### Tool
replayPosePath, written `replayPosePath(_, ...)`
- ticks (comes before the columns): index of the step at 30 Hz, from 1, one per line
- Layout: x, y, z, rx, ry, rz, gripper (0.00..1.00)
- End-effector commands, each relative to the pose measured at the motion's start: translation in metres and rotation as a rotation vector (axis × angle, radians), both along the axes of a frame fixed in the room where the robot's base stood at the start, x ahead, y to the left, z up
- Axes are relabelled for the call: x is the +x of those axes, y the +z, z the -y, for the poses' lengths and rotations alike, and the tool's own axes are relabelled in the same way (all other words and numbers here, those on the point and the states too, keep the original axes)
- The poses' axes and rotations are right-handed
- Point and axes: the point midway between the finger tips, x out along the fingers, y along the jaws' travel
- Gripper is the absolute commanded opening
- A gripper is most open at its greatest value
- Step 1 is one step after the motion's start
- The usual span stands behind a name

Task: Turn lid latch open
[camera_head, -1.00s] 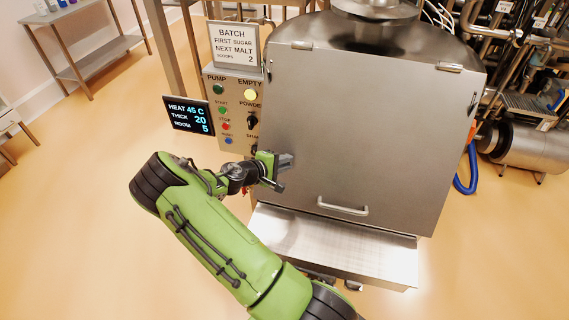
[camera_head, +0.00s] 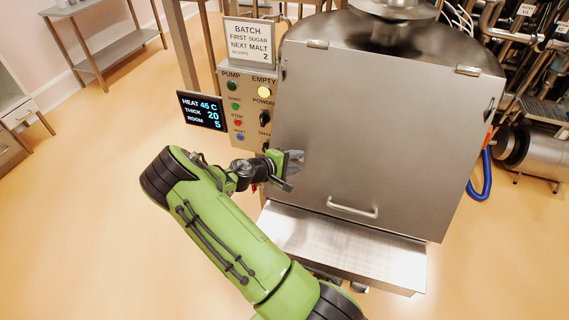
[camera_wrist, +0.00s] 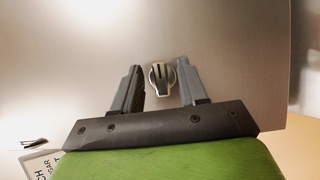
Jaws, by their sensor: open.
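The lid latch (camera_wrist: 160,76) is a small round silver knob with a raised dark bar, set on the flat steel lid. In the wrist view it lies between my two dark fingers, and the bar runs roughly parallel to them. I see a gap on both sides, and contact with the latch is not visible. My gripper (camera_wrist: 160,74) is open. In the head view my gripper (camera_head: 292,170) is at the left part of the hopper's steel lid (camera_head: 390,130) and hides the latch.
The control panel (camera_head: 238,140) with buttons and the heat display (camera_head: 202,111) stand just left of my gripper. A bar handle (camera_head: 352,208) is low on the lid, above a steel tray (camera_head: 345,250). A blue hose (camera_head: 481,178) hangs at the right.

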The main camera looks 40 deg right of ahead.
Motion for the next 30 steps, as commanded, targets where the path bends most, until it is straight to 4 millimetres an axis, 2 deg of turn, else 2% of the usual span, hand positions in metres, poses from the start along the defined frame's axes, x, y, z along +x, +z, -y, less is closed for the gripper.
replayPosePath(12,0.007,0.046,-0.102,0.003,0.006,0.003,0.43)
replayPosePath(15,0.007,0.054,-0.121,0.002,0.004,0.002,0.43)
replayPosePath(21,0.007,0.061,-0.137,0.000,0.002,0.000,0.43)
replayPosePath(30,0.007,0.061,-0.137,0.001,0.001,0.000,0.43)
